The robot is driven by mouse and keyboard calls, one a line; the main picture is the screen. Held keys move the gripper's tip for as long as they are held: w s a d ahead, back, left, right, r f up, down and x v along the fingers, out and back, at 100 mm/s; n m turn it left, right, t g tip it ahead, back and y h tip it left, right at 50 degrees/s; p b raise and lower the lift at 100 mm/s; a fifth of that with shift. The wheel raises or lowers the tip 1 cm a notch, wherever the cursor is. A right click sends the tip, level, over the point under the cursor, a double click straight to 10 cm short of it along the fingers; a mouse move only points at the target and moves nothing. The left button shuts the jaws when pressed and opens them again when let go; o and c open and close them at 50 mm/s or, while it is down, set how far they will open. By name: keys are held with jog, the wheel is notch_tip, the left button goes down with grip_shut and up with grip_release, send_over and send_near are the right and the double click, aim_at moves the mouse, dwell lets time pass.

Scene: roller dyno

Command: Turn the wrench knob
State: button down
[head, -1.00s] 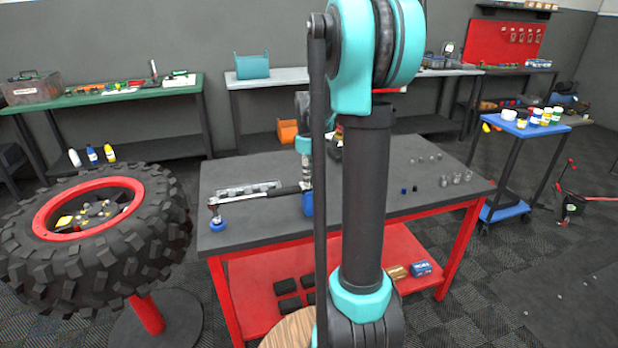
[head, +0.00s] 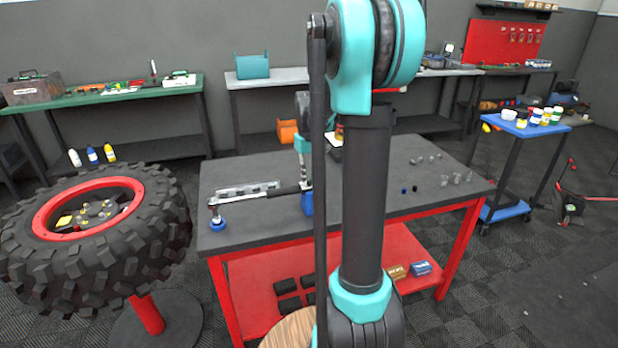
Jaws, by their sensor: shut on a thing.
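A torque wrench (head: 258,194) with a dark grip and a metal shaft lies across two blue stands on the grey tabletop. Its head end rests at the left blue stand (head: 218,223). Its grip end is at the right blue stand (head: 307,204). My gripper (head: 304,182) points down at the grip end and is shut on the wrench knob there. The knob itself is mostly hidden by the fingers and too small to make out. My dark arm link covers the area just right of it.
The red-framed workbench (head: 258,232) has a socket tray (head: 248,188) behind the wrench and several loose sockets at right. A large tire (head: 95,240) on a red stand is at left. A blue cart (head: 520,128) with bottles stands at right.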

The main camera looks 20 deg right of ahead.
aim_at(309, 180)
jog(key=m, duration=0.5)
jog(key=shift+m, duration=2.4)
jog(key=c, duration=1.5)
grip_release()
jog(key=shift+o, duration=0.2)
notch_tip(309, 180, up, 12)
